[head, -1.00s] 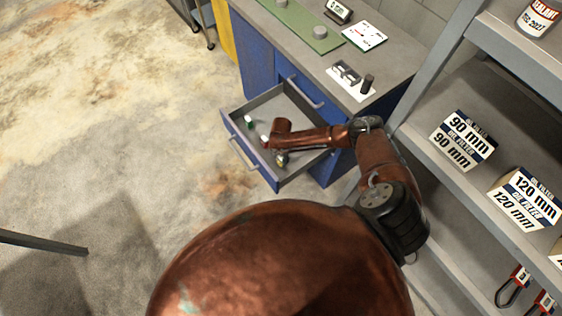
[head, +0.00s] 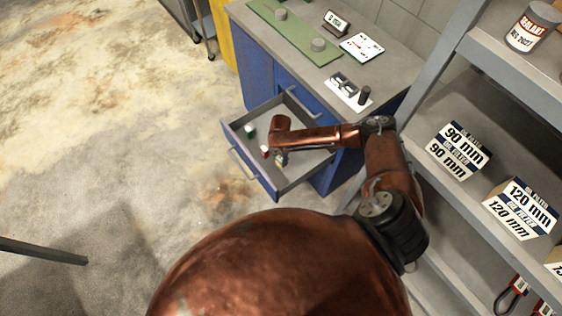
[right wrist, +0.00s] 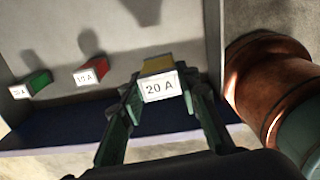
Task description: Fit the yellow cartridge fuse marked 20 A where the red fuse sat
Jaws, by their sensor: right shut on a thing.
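The yellow cartridge fuse (right wrist: 158,65) has a white label reading 20 A and sits between the fingers of my right gripper (right wrist: 160,95), which is shut on it. In the head view my right gripper (head: 281,160) is over the open drawer, mostly hidden under my wrist. I cannot tell whether the fuse clears the drawer floor. The red fuse (right wrist: 92,70) lies in the drawer left of the yellow one and also shows in the head view (head: 265,151). A white-based fuse holder (head: 347,90) is on the bench top. My left gripper is not in view.
A green fuse (right wrist: 30,82) lies in the drawer (head: 238,152), beyond the red one. The bench also bears a green board (head: 290,30), a card (head: 362,47) and a small sign (head: 335,22). A shelf with filter boxes (head: 458,150) stands close on the right.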

